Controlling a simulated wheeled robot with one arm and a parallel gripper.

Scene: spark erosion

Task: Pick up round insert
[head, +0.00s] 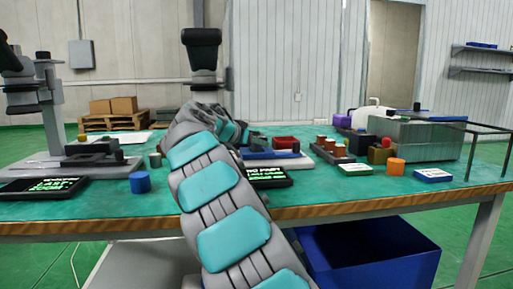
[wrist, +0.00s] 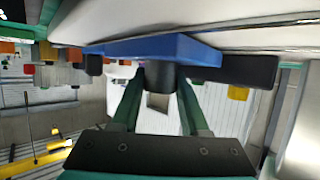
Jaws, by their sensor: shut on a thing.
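My gripper (wrist: 161,82) shows in the wrist view with its two green fingers closed on a dark grey round piece, the round insert (wrist: 162,76). The wrist picture appears upside down. The insert sits between the fingertips, right against a blue base (wrist: 130,48); I cannot tell whether it still touches it.
An orange cylinder (head: 395,166), several small blocks and a grey metal tank (head: 430,139) stand at right. A blue bin (head: 370,258) is under the table.

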